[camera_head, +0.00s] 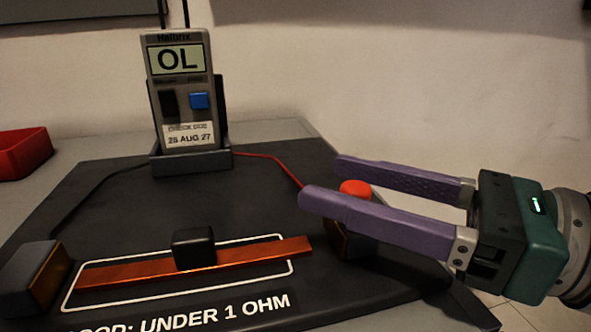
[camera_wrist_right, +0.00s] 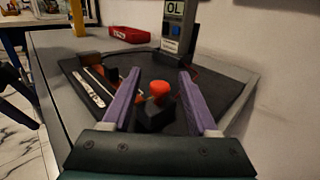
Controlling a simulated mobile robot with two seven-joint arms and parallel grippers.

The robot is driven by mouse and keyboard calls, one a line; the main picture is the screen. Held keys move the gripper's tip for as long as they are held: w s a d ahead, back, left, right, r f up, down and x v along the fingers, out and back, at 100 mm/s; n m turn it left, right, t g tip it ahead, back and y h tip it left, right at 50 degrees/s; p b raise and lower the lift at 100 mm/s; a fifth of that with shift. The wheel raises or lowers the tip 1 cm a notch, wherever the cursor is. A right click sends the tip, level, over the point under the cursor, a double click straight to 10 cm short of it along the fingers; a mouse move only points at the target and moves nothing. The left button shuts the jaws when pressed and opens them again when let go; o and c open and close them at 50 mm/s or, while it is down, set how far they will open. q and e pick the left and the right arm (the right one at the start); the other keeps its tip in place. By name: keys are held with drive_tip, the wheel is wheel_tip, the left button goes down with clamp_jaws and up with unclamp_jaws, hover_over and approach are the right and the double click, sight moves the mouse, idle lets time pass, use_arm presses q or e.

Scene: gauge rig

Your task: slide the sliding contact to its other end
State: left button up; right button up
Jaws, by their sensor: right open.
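A black block (camera_head: 194,248), which looks like the sliding contact, sits near the bar's middle. A dark terminal block (camera_head: 352,244) at the bar's right carries a red knob (camera_head: 355,187). My right gripper (camera_head: 320,181) is open and empty, fingers pointing left around the knob's position in the picture; contact is not visible. In the right wrist view the red knob (camera_wrist_right: 159,90) shows between the open fingers (camera_wrist_right: 159,74). My left gripper is not in view.
A meter (camera_head: 181,85) reading OL stands in a holder at the back, with a red lead (camera_head: 270,158) running right. Another terminal block (camera_head: 38,278) is at the left. A red tray (camera_head: 22,153) sits far left. The mat between meter and bar is clear.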

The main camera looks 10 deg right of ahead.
clamp_jaws()
idle(0.4)
idle(1.0)
